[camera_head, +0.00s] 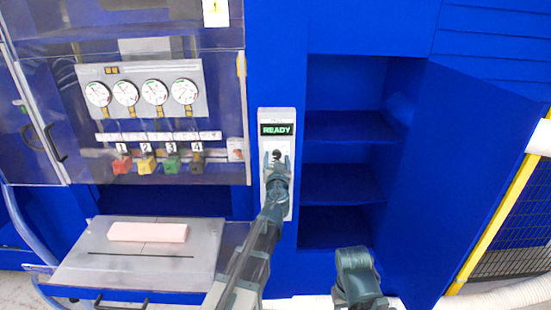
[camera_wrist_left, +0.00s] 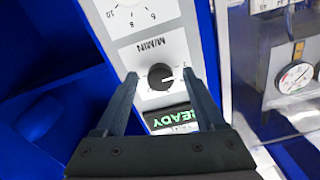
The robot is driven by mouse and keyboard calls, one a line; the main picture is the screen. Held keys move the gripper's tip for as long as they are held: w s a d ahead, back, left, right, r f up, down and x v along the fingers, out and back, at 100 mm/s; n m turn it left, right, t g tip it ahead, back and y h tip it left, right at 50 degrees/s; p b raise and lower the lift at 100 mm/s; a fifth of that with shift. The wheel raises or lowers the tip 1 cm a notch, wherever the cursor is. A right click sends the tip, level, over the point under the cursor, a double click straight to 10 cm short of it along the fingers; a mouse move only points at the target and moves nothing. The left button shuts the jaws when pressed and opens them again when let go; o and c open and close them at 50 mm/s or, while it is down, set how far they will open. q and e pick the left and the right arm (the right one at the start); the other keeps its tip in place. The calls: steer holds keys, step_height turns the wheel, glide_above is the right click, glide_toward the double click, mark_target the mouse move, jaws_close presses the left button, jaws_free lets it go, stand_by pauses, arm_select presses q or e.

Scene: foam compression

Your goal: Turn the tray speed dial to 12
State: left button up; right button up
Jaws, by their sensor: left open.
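The READY display (camera_head: 277,129) glows green at the top of a narrow light control panel (camera_head: 291,206). In the left wrist view, a round black dial knob (camera_wrist_left: 160,76) with a white pointer line sits near the M/MIN label, which appears upside down. A second scale (camera_wrist_left: 130,15) with numbers such as 6, 8 and 10 is partly cut off at the top edge. My left gripper (camera_head: 277,155) is in front of the panel below the display. Its open fingers (camera_wrist_left: 160,82) stand either side of the knob; I cannot tell if they touch it. The pointer's exact reading is too small to tell.
Left are several pressure gauges (camera_head: 140,92) and coloured valve handles (camera_head: 147,165) behind a clear cover. A pink foam block (camera_head: 148,232) lies on a grey tray (camera_head: 75,262). Open blue shelves (camera_head: 340,127) and a blue door (camera_head: 450,150) stand right.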

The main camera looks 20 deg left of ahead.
arm_select(q)
jaws_close()
stand_by(0.4)
